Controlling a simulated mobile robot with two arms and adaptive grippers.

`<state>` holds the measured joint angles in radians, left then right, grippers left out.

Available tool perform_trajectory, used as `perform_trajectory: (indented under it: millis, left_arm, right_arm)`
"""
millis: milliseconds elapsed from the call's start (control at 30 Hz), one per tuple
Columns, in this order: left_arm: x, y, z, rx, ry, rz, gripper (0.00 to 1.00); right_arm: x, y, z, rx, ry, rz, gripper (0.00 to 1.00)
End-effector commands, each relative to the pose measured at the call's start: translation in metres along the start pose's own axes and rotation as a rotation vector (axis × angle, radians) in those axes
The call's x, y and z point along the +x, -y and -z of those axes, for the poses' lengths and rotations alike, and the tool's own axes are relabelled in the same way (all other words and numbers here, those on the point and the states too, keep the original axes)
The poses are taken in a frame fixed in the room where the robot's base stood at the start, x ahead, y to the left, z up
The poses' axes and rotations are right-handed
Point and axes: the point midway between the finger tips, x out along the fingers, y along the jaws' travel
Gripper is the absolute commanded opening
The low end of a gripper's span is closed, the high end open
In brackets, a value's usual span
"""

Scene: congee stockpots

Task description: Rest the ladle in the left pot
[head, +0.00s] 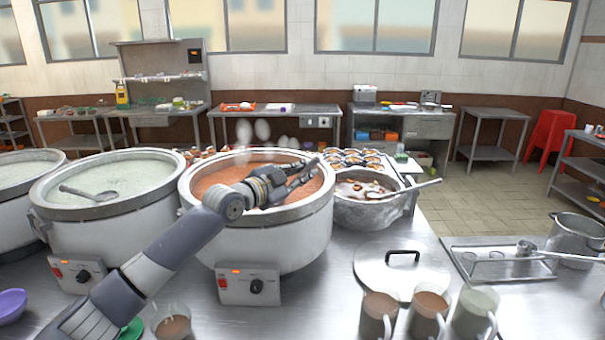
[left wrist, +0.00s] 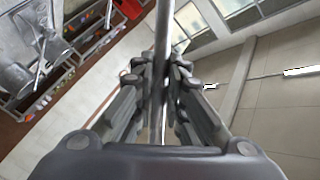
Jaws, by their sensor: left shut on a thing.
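My left gripper (head: 292,180) is over the right-hand white pot (head: 283,240), which holds orange-brown food. In the left wrist view the fingers (left wrist: 163,75) are shut on a thin metal rod (left wrist: 165,28), which looks like a ladle's handle; its bowl end is not clear. A white pot (head: 118,237) of pale congee stands left of that pot, with a ladle (head: 92,194) lying in the congee. Another pale-filled pot (head: 14,208) is cut off at the left edge. My right gripper is not in view.
A metal bowl (head: 368,213) with a long-handled utensil (head: 412,187) stands right of the pots. A lid (head: 385,277), several filled cups (head: 430,312) and a tray (head: 462,270) lie on the steel counter. A small steel pot (head: 576,240) stands at the right.

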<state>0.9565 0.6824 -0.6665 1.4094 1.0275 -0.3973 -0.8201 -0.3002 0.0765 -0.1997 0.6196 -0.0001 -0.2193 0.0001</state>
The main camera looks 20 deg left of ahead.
Motion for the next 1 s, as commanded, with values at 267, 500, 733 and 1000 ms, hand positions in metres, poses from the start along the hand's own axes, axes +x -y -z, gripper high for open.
perform_trajectory:
  millis: [267, 500, 733, 1000]
  left_arm:
    - [0.0, -0.002, -0.002, 0.001, -0.001, 0.002, 0.21]
    - [0.0, -0.002, -0.002, 0.0, 0.0, 0.001, 0.35]
    - [-0.003, -0.003, -0.004, -0.001, 0.002, 0.0, 0.35]
    - [-0.035, -0.003, -0.004, 0.003, 0.003, -0.001, 0.35]
  right_arm:
    - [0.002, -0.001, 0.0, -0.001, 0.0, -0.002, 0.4]
    - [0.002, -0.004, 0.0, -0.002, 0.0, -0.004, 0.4]
    - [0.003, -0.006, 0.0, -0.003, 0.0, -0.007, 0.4]
    - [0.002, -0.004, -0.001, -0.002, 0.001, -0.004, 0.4]
